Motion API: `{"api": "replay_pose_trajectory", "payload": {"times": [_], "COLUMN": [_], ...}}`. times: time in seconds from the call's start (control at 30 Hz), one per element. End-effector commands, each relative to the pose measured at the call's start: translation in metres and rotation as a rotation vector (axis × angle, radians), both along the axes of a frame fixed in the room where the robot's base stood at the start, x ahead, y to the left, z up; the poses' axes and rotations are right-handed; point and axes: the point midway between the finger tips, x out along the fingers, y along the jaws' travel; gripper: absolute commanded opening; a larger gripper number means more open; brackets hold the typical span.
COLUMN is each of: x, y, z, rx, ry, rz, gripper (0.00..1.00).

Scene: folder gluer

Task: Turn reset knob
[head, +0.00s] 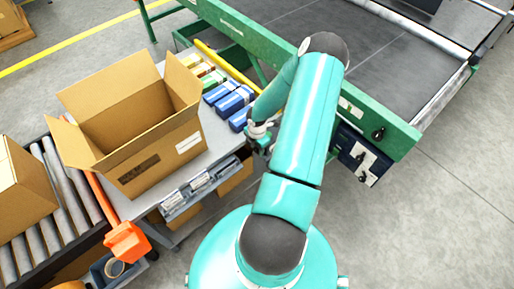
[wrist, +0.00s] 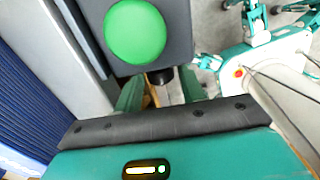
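In the wrist view a dark grey box with a large round green button (wrist: 135,30) fills the top middle. A short black knob-like part (wrist: 160,76) sticks out at its lower edge, in line with the gap between my fingers. I cannot tell if it is the reset knob. My gripper (wrist: 162,92) shows two green fingers standing apart, with no object clearly held between them; contact with the black part cannot be told. In the head view my gripper (head: 262,138) is beside the blue boxes, partly hidden by my arm. A dark panel with black knobs (head: 365,155) is on the green machine's side.
An open cardboard box (head: 135,120) stands on the grey table at left, with blue boxes (head: 230,100) beside it. A roller conveyor (head: 60,200) is at far left. The green machine frame (head: 375,115) runs across the upper right. The floor at right is clear.

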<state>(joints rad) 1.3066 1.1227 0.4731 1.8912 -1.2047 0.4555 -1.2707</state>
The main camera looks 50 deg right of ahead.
Motion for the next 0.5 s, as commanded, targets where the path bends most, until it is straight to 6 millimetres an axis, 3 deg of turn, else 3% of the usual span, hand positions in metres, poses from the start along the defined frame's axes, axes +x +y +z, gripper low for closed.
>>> {"api": "replay_pose_trajectory", "payload": {"times": [0.3, 0.43, 0.5], "x": [-0.0002, -0.0002, -0.0003], "y": [0.0001, 0.0001, 0.0002], "z": [-0.0031, -0.0029, -0.0029], "rx": [0.0, 0.0, 0.0], "ry": [0.0, 0.0, 0.0], "rz": [0.0, 0.0, 0.0], "gripper": [0.37, 0.12, 0.08]}}
